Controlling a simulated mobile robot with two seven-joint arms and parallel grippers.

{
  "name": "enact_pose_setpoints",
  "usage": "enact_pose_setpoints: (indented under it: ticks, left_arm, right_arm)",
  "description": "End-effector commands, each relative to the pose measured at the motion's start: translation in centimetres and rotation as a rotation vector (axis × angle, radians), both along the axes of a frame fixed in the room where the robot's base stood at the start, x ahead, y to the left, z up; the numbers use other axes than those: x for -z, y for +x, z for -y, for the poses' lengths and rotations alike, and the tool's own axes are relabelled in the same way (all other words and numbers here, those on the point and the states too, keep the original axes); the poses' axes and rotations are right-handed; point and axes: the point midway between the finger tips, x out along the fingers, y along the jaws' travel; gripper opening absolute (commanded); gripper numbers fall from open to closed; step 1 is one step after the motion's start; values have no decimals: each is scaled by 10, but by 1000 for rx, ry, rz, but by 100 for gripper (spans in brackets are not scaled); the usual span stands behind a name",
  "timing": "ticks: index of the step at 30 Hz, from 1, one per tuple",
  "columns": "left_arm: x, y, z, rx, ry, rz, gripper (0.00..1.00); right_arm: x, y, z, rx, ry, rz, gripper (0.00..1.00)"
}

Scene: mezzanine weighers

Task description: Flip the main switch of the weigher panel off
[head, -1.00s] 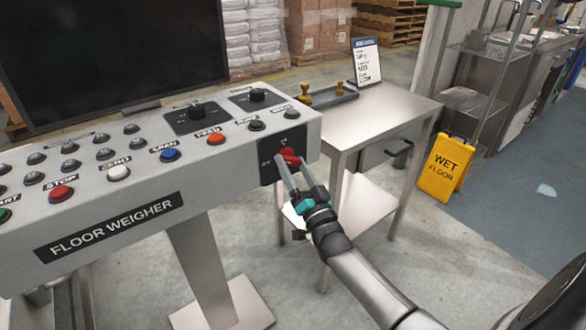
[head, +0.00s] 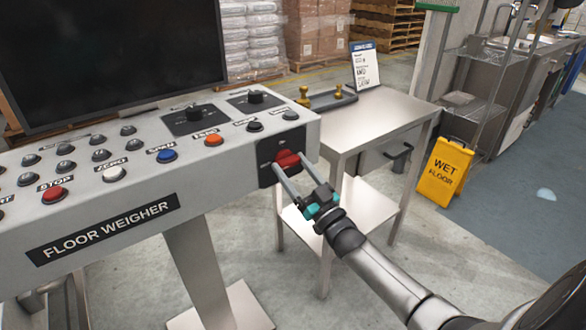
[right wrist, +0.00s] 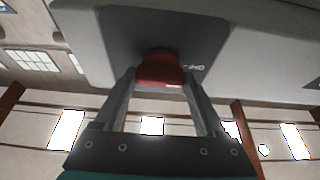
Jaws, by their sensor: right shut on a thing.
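The main switch is a red knob (head: 288,159) on a black plate (head: 266,175) at the right end of the grey weigher panel (head: 130,185). My right gripper (head: 287,164) reaches it from the lower right, with one finger on each side, and is shut on it. In the right wrist view the red knob (right wrist: 160,70) sits between the two fingertips (right wrist: 160,84), in front of the dark plate (right wrist: 195,35). The fingers partly cover the plate's markings, and I cannot read the knob's setting. My left gripper is not in view.
The panel top carries several push buttons, including a red stop button (head: 54,195), and two black dials. A dark monitor (head: 110,50) stands behind. A steel side table (head: 375,120) with a tray and a sign is at right. A yellow wet-floor sign (head: 442,172) stands beyond.

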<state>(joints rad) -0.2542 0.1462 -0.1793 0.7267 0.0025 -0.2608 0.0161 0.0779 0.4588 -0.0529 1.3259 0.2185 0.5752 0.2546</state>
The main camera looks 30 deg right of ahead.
Motion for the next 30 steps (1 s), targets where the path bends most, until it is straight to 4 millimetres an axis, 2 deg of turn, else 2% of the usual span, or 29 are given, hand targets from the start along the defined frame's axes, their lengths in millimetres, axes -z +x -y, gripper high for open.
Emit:
enact_pose_setpoints:
  ticks: [9, 10, 16, 25, 30]
  left_arm:
    - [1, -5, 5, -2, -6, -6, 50]
    - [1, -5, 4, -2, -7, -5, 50]
    - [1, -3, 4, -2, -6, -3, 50]
    - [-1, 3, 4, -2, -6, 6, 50]
    - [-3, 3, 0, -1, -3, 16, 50]
  right_arm:
    - [-1, 1, 0, 1, -9, 3, 17]
    - [-1, 1, 0, 1, -9, 3, 76]
    - [-1, 0, 0, 0, -6, 1, 98]
    - [0, -1, 0, 1, -4, 0, 100]
    - [6, -16, 1, 2, -4, -3, 100]
